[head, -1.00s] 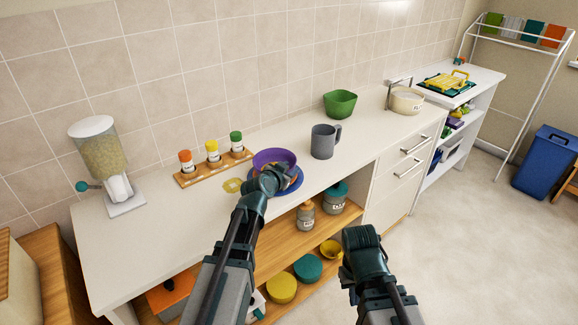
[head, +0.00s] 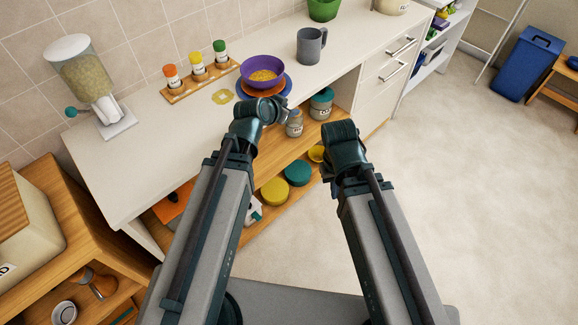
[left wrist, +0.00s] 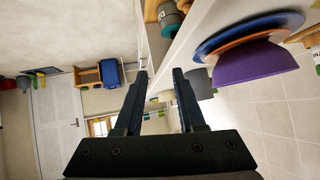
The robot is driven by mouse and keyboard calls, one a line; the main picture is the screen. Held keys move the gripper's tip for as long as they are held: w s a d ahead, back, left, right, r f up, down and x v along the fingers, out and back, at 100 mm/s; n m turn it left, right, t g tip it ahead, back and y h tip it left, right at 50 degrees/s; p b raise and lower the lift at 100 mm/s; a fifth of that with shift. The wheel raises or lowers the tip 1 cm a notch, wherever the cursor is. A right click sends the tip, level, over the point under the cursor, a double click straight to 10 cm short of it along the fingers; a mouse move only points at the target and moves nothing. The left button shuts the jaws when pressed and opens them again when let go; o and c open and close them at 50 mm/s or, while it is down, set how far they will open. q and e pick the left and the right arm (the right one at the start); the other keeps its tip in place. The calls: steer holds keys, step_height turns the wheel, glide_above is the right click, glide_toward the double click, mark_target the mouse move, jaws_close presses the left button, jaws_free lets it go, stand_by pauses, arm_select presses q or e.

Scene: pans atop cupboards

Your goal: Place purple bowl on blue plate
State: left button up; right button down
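The purple bowl (head: 264,67) sits upright in a stack on the counter, with yellow contents. An orange plate (head: 262,91) is under it and the blue plate (head: 287,86) is below that. The left wrist view also shows the purple bowl (left wrist: 255,64), the orange plate (left wrist: 232,42) and the blue plate (left wrist: 240,28) stacked. My left gripper (head: 284,106) is in front of the stack, apart from the bowl. Its fingers (left wrist: 160,74) are spread and empty. My right gripper (head: 330,181) hangs in front of the counter; its fingers are hidden.
A grey mug (head: 311,46) and green bowl (head: 323,9) stand right of the stack. A spice rack (head: 208,84) and dispenser (head: 90,85) stand left. Jars and lidded containers fill the open shelf below.

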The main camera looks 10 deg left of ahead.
arm_select(q)
steer(key=s+d+f+g+y, duration=0.1)
steer(key=s+f+g, duration=0.1)
steer(key=s, duration=0.5)
steer(key=s+d+f+n+g+y, duration=0.1)
steer(key=s+f+g+y, duration=0.1)
steer(key=s, duration=0.5)
steer(key=s+d+f+n+g+y, duration=0.1)
steer(key=s+d+f+g, duration=0.1)
steer(key=s+f+g, duration=0.2)
steer(key=s+g, duration=0.2)
steer(key=s, duration=0.1)
steer(key=shift+f+y, duration=0.15)
steer(key=shift+y, duration=0.25)
steer(key=shift+w, duration=0.1)
steer(key=shift+r+p, duration=0.7)
steer(key=shift+p, duration=0.05)
